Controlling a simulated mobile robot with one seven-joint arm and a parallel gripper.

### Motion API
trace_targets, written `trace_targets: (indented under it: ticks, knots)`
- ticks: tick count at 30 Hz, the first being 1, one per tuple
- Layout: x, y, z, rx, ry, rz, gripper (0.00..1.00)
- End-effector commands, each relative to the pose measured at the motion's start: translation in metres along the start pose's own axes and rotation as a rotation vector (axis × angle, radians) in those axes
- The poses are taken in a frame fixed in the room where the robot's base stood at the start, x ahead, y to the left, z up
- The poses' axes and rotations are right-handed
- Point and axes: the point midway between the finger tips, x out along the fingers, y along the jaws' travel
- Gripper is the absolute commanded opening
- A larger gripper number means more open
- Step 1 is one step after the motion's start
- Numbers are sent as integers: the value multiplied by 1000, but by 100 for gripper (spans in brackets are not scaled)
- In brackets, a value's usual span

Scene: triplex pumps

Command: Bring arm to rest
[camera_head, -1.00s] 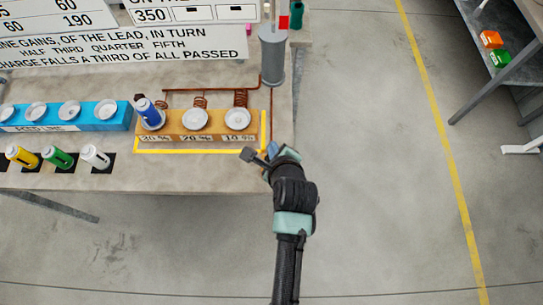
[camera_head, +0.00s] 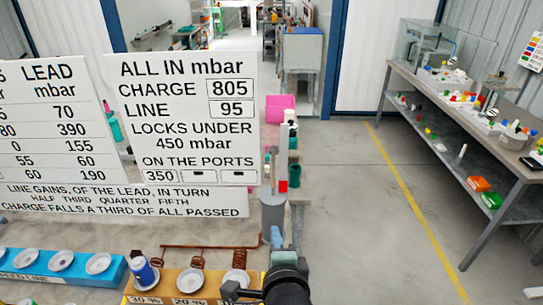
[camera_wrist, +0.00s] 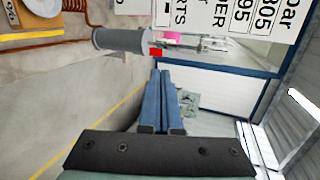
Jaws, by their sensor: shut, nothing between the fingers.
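My gripper shows in the wrist view (camera_wrist: 166,100) with its two blue fingers side by side, shut and empty. In the head view my gripper (camera_head: 277,238) is at the bottom centre, seen from behind, beside the grey cylinder (camera_head: 272,215) and to the right of the wooden port block (camera_head: 190,282). The black wrist of my arm hides part of the bench's right end. The fingers touch nothing that I can see.
A blue and white pump (camera_head: 143,272) stands on the block's left port. The blue feed line block (camera_head: 70,268) is to its left. Sign boards (camera_head: 185,120) rise behind. Open floor (camera_head: 350,220) lies to the right, before a grey shelf bench (camera_head: 470,150).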

Motion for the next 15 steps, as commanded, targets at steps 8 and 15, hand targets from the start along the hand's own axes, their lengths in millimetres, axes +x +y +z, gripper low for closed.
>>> trace_targets:
  ticks: [8, 15]
  knots:
    - [-74, -203, 18, -688, 188, -471, 0]
    - [-199, -324, 37, -1193, 591, -778, 0]
